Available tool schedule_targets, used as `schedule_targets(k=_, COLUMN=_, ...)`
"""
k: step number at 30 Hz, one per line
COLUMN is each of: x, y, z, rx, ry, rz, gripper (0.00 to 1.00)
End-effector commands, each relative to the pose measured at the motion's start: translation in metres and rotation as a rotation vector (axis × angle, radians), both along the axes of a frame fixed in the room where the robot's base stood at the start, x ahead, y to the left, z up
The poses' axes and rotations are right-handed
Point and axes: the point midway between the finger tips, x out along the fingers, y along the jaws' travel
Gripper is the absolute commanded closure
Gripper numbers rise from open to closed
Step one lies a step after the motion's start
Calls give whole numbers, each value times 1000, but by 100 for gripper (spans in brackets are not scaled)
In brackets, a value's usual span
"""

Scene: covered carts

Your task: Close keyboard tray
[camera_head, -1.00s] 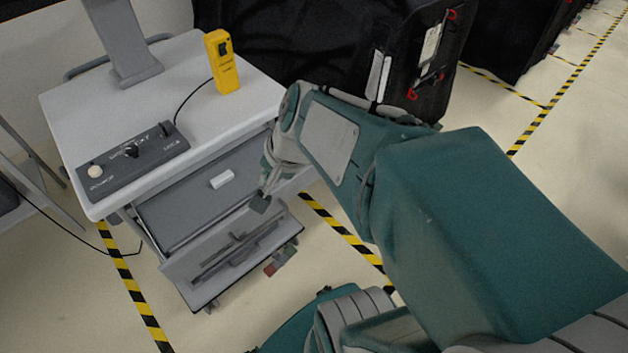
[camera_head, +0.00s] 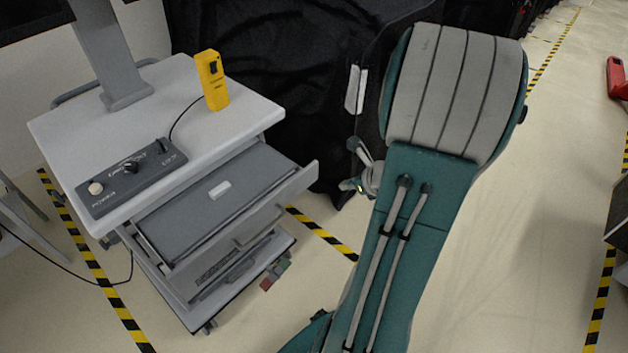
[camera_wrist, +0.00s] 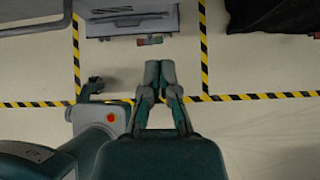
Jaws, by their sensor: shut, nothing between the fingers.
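The keyboard tray (camera_head: 213,197) is a dark grey flat panel under the white top of a cart. It stands pulled out, with a pale front panel (camera_head: 250,215) sticking out toward the lower right. My gripper (camera_wrist: 158,72) is shut and empty in the wrist view, over bare floor in front of the cart's low shelf (camera_wrist: 125,22). It is apart from the tray.
On the cart top (camera_head: 70,125) are a control box (camera_head: 130,178) and a yellow handheld device (camera_head: 212,82). A small red and green object (camera_head: 275,275) is beside the low shelf. A black covered cart (camera_head: 270,90) stands behind. Striped tape (camera_head: 325,235) crosses the open floor.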

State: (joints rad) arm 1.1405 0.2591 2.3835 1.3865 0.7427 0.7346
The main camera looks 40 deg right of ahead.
Motion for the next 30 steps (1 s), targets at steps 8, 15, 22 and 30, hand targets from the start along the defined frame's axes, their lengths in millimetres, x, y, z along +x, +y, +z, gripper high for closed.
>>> schedule_targets(k=8, x=35, y=9, z=-34, rx=-2, ry=3, rz=6, gripper=100)
schedule_targets(k=15, x=68, y=11, z=-58, rx=-8, ry=0, rz=9, gripper=100)
schedule_targets(k=22, x=94, y=12, z=-57, rx=-6, ry=1, rz=8, gripper=100)
schedule_targets(k=30, x=98, y=12, z=-57, rx=-6, ry=2, rz=4, gripper=100)
